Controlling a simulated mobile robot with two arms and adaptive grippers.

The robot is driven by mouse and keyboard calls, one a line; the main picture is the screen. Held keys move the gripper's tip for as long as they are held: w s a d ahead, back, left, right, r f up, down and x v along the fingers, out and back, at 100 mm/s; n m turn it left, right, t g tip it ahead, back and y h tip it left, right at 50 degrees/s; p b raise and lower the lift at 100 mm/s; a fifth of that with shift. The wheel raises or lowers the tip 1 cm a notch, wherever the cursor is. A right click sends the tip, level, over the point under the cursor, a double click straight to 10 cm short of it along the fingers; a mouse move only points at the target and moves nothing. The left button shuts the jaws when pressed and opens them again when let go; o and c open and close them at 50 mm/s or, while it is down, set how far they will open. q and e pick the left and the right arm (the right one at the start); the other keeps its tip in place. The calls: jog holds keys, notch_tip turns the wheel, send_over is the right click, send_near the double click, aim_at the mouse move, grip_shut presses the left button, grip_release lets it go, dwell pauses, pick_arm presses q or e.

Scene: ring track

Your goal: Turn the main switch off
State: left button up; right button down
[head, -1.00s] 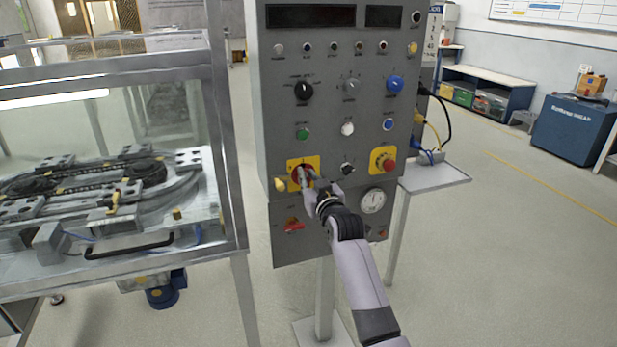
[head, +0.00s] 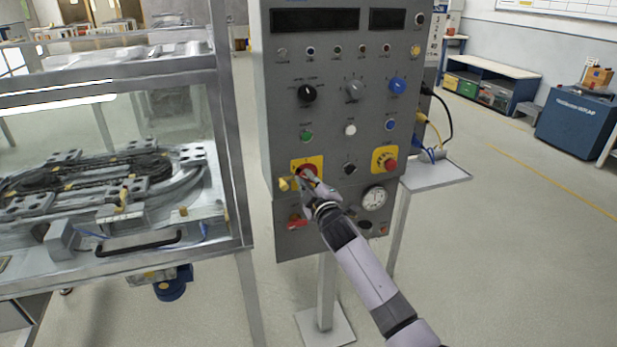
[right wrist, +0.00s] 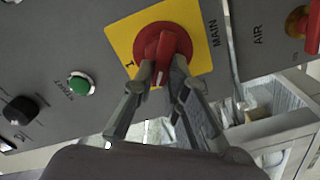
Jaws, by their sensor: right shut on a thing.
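The main switch is a red rotary knob (right wrist: 163,45) on a yellow plate marked MAIN and 1. In the head view the main switch (head: 306,171) sits at the lower left of the grey control panel (head: 345,110), partly hidden by my gripper. My right gripper (right wrist: 162,76) is shut on the switch's red handle, one finger on each side. A white mark on the handle shows between the fingers. In the head view my right gripper (head: 306,184) reaches the switch from below right. My left gripper is not in view.
Another red knob on a yellow plate (head: 387,160) is at the right, and a red handle (head: 297,220) and a gauge (head: 374,198) are lower. A glass-walled ring track cabinet (head: 225,130) stands close left. The floor at right is mostly clear.

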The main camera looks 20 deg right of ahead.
jog(key=n, duration=0.4)
jog(key=f+n, duration=0.1)
jog(key=n, duration=0.2)
jog(key=shift+a+p, duration=0.15)
jog(key=shift+p, duration=0.2)
dwell(0.4)
jog(key=c, duration=1.6)
grip_release()
jog(key=shift+s, duration=0.1)
jog(key=s, duration=1.1)
jog(key=shift+s+d, duration=0.2)
jog(key=shift+s, duration=0.2)
